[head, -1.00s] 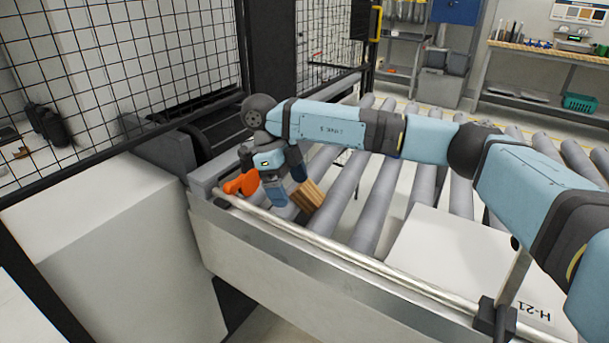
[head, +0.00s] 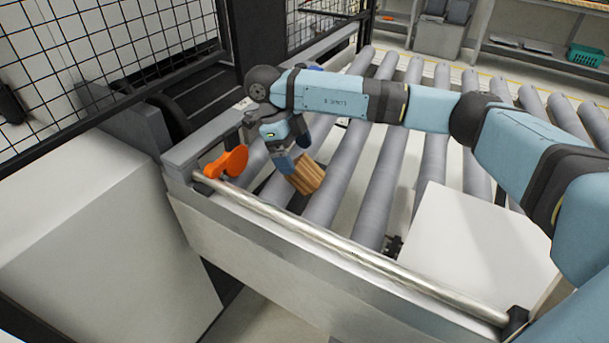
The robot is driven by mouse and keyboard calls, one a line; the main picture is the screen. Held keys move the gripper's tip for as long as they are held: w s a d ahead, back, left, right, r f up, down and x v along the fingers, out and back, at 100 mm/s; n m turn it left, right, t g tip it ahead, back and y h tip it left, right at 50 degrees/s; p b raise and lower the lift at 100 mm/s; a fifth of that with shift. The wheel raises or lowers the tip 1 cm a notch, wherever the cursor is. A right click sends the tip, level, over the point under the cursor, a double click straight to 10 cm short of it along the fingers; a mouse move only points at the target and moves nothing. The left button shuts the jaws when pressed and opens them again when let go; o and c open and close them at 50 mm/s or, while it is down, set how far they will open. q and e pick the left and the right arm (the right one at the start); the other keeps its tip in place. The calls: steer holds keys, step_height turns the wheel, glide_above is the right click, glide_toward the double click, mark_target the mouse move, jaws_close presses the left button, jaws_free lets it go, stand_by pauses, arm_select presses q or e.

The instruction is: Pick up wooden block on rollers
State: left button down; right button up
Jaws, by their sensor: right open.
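The wooden block (head: 308,177) lies on the grey rollers near the left end of the conveyor, tilted in the picture. My right arm reaches in from the right, and its right gripper (head: 294,176) points down at the block's left side. The gripper is open, and one blue finger shows against the block's left edge. My left gripper is not in view.
An orange paddle-shaped part (head: 228,162) stands just left of the gripper. A metal rail (head: 330,240) runs along the conveyor's front edge. A black mesh fence (head: 110,60) stands behind at left. The middle rollers (head: 385,185) are clear.

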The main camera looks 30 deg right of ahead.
mark_target(305, 171)
steer(key=shift+x, duration=3)
steer(key=shift+w+d, duration=0.15)
steer(key=shift+d, duration=0.05)
steer(key=c, duration=1.1)
steer(key=shift+o, duration=0.2)
